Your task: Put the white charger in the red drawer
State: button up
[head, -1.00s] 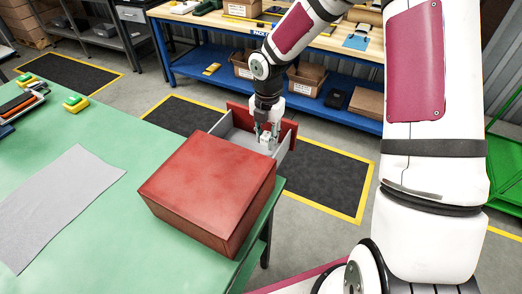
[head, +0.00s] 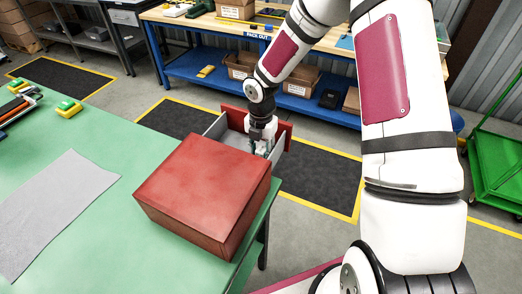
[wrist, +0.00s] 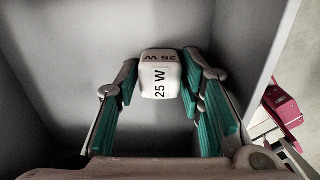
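The red drawer is pulled out of a red cabinet (head: 200,195) on the green table. Its red front (head: 232,115) faces away from me, and its grey inside (wrist: 60,60) fills much of the wrist view. My gripper (head: 262,148) points down into the open drawer, partly hidden by the cabinet's top edge. In the wrist view, the white charger (wrist: 160,85), marked "25 W", is between the green-padded fingertips, which appear to touch both its sides. I cannot tell whether the charger touches the drawer floor.
The green table (head: 110,125) holds a grey cloth (head: 58,212) and yellow-green blocks (head: 68,108) at the left. A blue workbench (head: 210,75) with cartons stands behind. A green cart (head: 495,165) is at the right.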

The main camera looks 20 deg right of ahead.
aim_at(261, 150)
jog(key=shift+r, duration=0.1)
jog(key=s+d+r+m+t+h, duration=0.1)
jog(key=s+r+m, duration=0.25)
jog(key=r, duration=0.75)
jog(key=s+r+m+h, duration=0.1)
jog(key=s+r+m, duration=0.25)
jog(key=r, duration=0.75)
jog(key=s+r+m+t+y, duration=0.1)
jog(key=s+r+m+t, duration=0.1)
jog(key=s+r+m, duration=0.3)
jog(key=s+a+r+m+t+y, duration=0.1)
jog(key=s+r+m, duration=0.5)
jog(key=s+m, duration=0.8)
jog(key=shift+s+a+r+m+t, duration=0.15)
jog(key=shift+m+t, duration=0.35)
jog(key=shift+t, duration=0.1)
